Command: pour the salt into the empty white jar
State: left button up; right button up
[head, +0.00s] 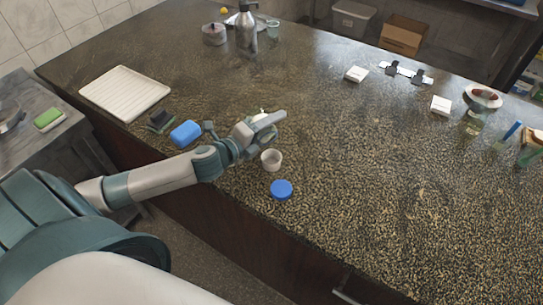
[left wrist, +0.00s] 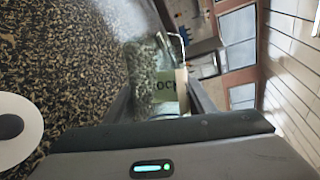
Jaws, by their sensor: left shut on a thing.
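My left gripper (head: 266,124) is shut on a salt container (left wrist: 166,86) above the counter. In the left wrist view the container looks clear and speckled, with a green label partly reading "OC". In the head view the gripper hides most of it, and its tilt and contents are unclear. The small white jar (head: 271,160) stands upright and open on the counter, just in front of the gripper. A round white thing with a dark centre (left wrist: 14,130), possibly this jar, is cut off at the left wrist view's edge. My right gripper is out of view.
A blue lid (head: 281,189) lies in front of the jar. A blue block (head: 186,132) and a white ribbed tray (head: 124,92) lie to the left. A metal bottle (head: 246,28) stands at the back. The counter's middle right (head: 380,160) is clear.

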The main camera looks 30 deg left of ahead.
pick_arm(q)
jog(key=shift+s+d+r+m+t+b, duration=0.1)
jog(key=shift+d+r+m+t+b, duration=0.15)
jog(key=shift+m, duration=0.3)
jog(key=shift+s+d+r+m+t+b, duration=0.1)
jog(key=shift+r+m+t, duration=0.25)
jog(key=shift+m, duration=0.2)
dwell(2.6)
jog(key=n, duration=0.1)
jog(key=f+n+g, duration=0.1)
jog(key=a+f+n+g+p, duration=0.1)
jog(key=n, duration=0.1)
jog(key=shift+w+a+f+h, duration=0.1)
jog(key=shift+w+h, duration=0.2)
jog(key=shift+w, duration=0.05)
jog(key=shift+r+n+p, duration=0.25)
jog(key=shift+n+p, duration=0.05)
jog(key=shift+p, duration=0.1)
